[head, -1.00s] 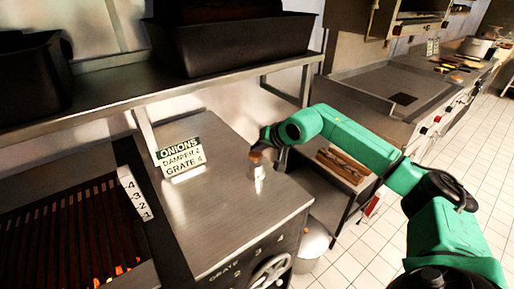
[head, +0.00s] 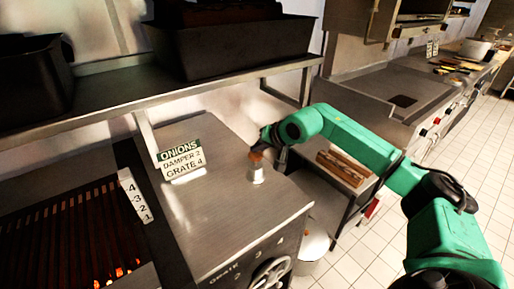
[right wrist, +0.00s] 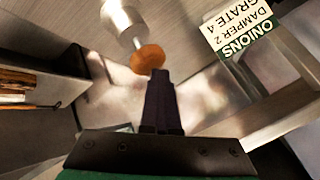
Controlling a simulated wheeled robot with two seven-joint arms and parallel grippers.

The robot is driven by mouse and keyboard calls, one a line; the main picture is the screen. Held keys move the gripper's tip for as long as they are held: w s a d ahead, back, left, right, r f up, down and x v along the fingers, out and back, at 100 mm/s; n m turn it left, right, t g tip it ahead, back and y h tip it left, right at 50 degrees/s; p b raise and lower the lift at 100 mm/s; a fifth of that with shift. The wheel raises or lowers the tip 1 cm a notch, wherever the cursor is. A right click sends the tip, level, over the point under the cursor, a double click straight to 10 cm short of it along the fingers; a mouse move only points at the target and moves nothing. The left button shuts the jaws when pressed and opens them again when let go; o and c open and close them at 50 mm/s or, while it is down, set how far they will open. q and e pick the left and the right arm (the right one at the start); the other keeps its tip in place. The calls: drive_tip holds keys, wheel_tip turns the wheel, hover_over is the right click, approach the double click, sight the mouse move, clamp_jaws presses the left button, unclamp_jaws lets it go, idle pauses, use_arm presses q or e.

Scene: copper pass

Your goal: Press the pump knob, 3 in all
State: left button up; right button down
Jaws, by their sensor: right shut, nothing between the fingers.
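The pump (head: 257,176) is a small pale metal body standing on the steel counter, with an orange-brown knob (head: 255,158) on top. In the right wrist view the round knob (right wrist: 148,58) sits at the end of the pump's pale stem (right wrist: 120,18). My right gripper (head: 264,143) is at the knob, just above it in the head view. Its fingers (right wrist: 160,75) are shut and empty, with their tips at the knob's edge. I cannot tell whether they touch it. My left gripper is out of view.
A sign reading "ONIONS DAMPER 2 GRATE 4" (head: 181,158) stands left of the pump. A glowing grill (head: 75,240) is at the lower left. A shelf with dark bins (head: 240,45) runs behind. A handwheel (head: 270,273) is on the counter's front.

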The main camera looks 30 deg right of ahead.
sight(257, 155)
drive_tip(key=shift+r+p, duration=0.6)
drive_tip(key=shift+r, duration=0.65)
wheel_tip(257, 155, up, 5)
drive_tip(key=p, duration=0.3)
drive_tip(key=shift+w, duration=0.1)
